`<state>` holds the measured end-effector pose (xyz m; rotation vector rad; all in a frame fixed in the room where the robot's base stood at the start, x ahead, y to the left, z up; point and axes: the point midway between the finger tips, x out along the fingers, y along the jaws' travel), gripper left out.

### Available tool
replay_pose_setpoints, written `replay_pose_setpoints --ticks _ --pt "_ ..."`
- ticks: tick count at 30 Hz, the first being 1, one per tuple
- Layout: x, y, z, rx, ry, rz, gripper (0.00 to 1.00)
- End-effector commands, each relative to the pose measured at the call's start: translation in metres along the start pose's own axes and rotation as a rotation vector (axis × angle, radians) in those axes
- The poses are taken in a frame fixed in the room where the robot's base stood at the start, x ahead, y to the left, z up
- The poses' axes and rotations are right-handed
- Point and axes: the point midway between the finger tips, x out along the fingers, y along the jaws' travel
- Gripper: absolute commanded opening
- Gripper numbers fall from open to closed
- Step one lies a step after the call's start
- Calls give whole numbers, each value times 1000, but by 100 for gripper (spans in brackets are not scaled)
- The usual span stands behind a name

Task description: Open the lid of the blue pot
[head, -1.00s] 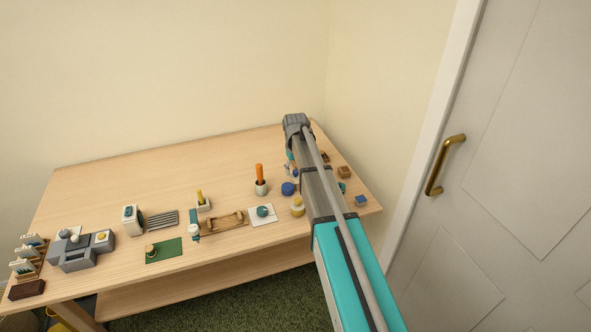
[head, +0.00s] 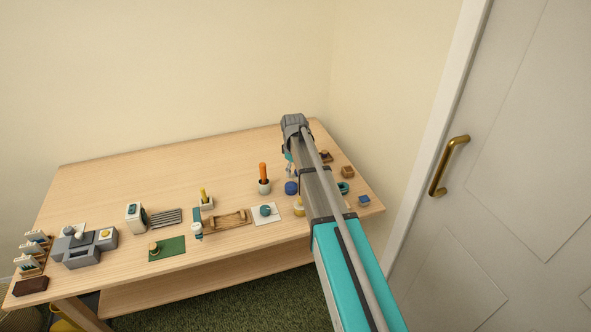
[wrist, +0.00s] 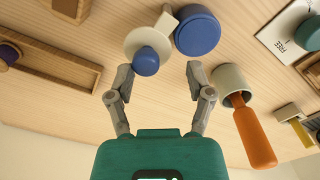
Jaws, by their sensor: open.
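In the wrist view a round blue pot (wrist: 197,32) sits on the wooden table. A cream disc (wrist: 133,42) with a blue knob (wrist: 146,61) lies beside it, and a small cream piece spans between them. I cannot tell whether the disc is the pot's lid. My gripper (wrist: 160,74) is open and empty, its fingers apart on either side of the knob in the picture, with no visible contact. The blue pot also shows in the head view (head: 291,188), left of my arm.
A cream cup (wrist: 229,82) with an orange handle (wrist: 255,138) stands close to my right finger in the wrist view. Wooden trays (wrist: 45,45) lie to the left. The table's back middle is clear.

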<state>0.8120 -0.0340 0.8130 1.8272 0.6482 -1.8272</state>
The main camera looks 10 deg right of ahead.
Motion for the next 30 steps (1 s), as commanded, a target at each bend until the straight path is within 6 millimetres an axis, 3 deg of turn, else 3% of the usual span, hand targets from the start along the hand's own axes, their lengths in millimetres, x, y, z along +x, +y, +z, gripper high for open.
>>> replay_pose_setpoints --ticks 23,30 --pt "0 -19 1 -524 0 0 67" --pt "-23 -19 0 -539 0 0 67"
